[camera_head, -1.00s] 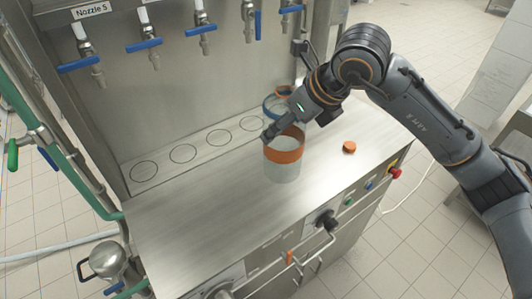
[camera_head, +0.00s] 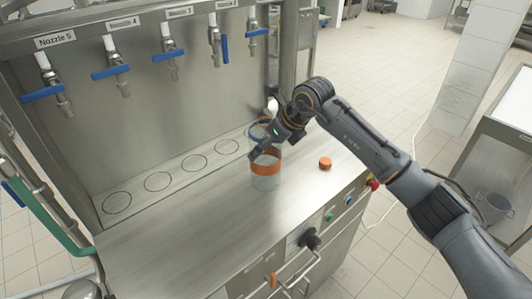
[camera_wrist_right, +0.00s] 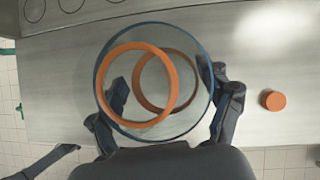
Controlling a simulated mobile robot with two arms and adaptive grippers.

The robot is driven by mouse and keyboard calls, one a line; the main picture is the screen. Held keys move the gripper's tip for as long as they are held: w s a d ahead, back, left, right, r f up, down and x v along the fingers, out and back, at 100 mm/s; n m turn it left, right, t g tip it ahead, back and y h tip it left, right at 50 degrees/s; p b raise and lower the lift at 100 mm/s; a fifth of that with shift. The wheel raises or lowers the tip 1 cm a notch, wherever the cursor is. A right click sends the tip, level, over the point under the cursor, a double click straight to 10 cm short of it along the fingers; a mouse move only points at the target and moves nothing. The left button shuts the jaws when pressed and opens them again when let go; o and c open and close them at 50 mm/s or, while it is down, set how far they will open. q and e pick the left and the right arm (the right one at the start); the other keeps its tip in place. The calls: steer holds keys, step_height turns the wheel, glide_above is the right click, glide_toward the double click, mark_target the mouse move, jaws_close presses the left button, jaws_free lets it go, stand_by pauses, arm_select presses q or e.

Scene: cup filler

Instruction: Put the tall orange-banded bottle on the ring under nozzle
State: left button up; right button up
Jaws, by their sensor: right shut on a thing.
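The tall clear bottle (camera_head: 266,182) has an orange band and a blue rim and looks upright over the steel worktop, in front of the ring strip. I cannot tell whether its base touches the surface. My right gripper (camera_head: 268,147) is shut on it. In the right wrist view, the fingers (camera_wrist_right: 165,98) flank the bottle's round blue rim (camera_wrist_right: 208,70), with two orange circles showing inside it. Several black rings (camera_head: 192,163) are marked on the strip along the back, under the nozzles (camera_head: 172,62). The bottle and arm hide the strip's right end. My left gripper is not seen in the head view.
An orange cap (camera_head: 325,163) lies on the worktop right of the bottle. The worktop (camera_head: 170,235) left of the bottle is clear. Blue-handled taps hang above the strip. Buttons and a black knob (camera_head: 309,239) are on the front panel.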

steer(key=shift+f, duration=0.8)
steer(key=shift+f, duration=0.1)
steer(key=o, duration=1.1)
